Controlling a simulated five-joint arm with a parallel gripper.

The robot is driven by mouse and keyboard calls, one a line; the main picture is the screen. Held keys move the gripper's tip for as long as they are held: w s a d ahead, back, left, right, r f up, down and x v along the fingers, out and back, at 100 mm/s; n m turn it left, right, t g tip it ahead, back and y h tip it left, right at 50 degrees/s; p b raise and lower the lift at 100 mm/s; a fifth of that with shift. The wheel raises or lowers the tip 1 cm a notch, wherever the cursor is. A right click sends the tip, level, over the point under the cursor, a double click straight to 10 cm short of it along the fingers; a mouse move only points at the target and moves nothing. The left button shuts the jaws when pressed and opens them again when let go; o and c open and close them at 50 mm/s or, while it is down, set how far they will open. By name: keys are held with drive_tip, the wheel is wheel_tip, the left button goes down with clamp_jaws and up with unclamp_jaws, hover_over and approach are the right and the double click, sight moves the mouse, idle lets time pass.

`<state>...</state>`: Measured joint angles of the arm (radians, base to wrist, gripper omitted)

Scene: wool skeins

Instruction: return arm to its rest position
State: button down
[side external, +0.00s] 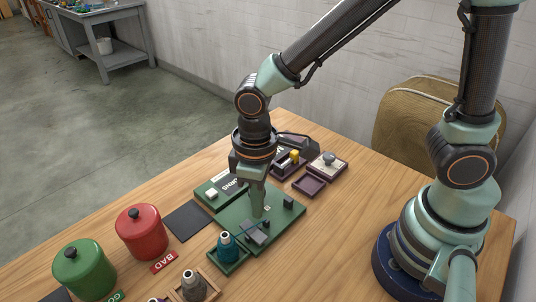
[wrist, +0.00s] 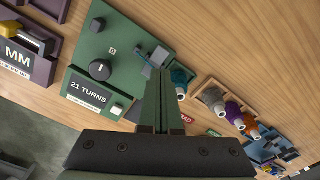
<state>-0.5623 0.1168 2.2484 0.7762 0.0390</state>
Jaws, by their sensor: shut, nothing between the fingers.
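My gripper (side external: 257,212) points down over the green winding board (side external: 285,222), with its fingers together and nothing between them. In the wrist view my gripper (wrist: 160,56) shows as two closed fingers, and they hide part of the board (wrist: 130,48). A black knob (wrist: 100,69) and a "21 TURNS" label (wrist: 88,92) are on that board. A teal skein (side external: 226,246) stands at the board's near edge, close to my fingers but apart from them. I cannot tell whether the fingertips touch the board.
A red canister (side external: 142,232) by a BAD label and a green canister (side external: 84,269) stand at the left. A dark mat (side external: 188,221) lies beside the red one. A grey skein (side external: 193,285) is in front. A small dark tray (side external: 309,185) lies behind. The table's right side is clear.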

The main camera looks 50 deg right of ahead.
drive_tip(key=w+d+r+m+t, duration=0.1)
drive_tip(key=d+r+m+t, duration=0.4)
drive_tip(key=d+r, duration=0.9)
drive_tip(key=d+m, duration=0.1)
drive_tip(key=d, duration=0.2)
drive_tip(key=shift+d+r+t, duration=0.15)
drive_tip(key=shift+r+t, duration=0.15)
